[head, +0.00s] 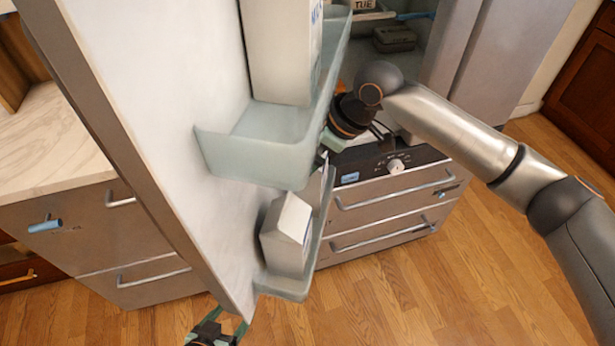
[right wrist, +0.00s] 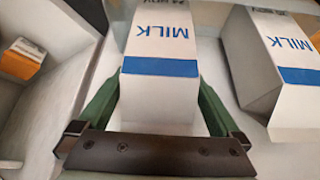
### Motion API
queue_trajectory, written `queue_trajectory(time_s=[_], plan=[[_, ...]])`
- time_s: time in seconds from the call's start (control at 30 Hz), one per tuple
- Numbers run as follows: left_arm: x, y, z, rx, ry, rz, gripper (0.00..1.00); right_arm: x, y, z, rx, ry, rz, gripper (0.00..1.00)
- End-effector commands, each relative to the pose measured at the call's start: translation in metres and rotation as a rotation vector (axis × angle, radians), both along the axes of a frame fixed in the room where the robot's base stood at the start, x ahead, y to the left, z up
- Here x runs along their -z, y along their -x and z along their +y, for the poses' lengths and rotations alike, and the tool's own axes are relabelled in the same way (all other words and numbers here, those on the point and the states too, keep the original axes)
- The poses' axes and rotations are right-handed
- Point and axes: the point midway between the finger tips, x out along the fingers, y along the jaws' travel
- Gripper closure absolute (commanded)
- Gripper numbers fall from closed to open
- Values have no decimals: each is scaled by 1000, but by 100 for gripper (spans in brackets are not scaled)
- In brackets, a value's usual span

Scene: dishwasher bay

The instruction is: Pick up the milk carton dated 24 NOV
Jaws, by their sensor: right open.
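In the right wrist view a white milk carton (right wrist: 160,62) has a blue band, the word MILK and a partly cut-off print reading like 24 NOV. My right gripper (right wrist: 158,92) is open, its green fingers on either side of this carton; whether they touch it cannot be told. In the head view, my right gripper (head: 328,142) is mostly hidden behind the upper door shelf. My left gripper (head: 222,324) shows at the bottom edge, its fingers apart and empty.
A second milk carton (right wrist: 275,65) stands close on the right in the wrist view; an orange-and-white box (right wrist: 22,60) is at left. In the head view, cartons stand on the upper door shelf (head: 255,150) and lower shelf (head: 285,287). Drawers (head: 390,205) lie behind.

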Motion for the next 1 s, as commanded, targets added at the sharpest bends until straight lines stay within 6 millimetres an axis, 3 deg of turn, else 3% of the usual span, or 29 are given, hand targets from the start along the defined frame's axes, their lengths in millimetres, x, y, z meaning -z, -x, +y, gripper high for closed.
queue_trajectory(time_s=[0.13,0.4,1.0], plan=[[1,0,0,-1,1,0,23,15,-2,8,0,1,1,0],[1,0,0,-1,0,0,23,18,-3,10,0,-1,-1,0],[1,0,1,-1,0,0,23,17,-3,9,1,0,-2,68]])
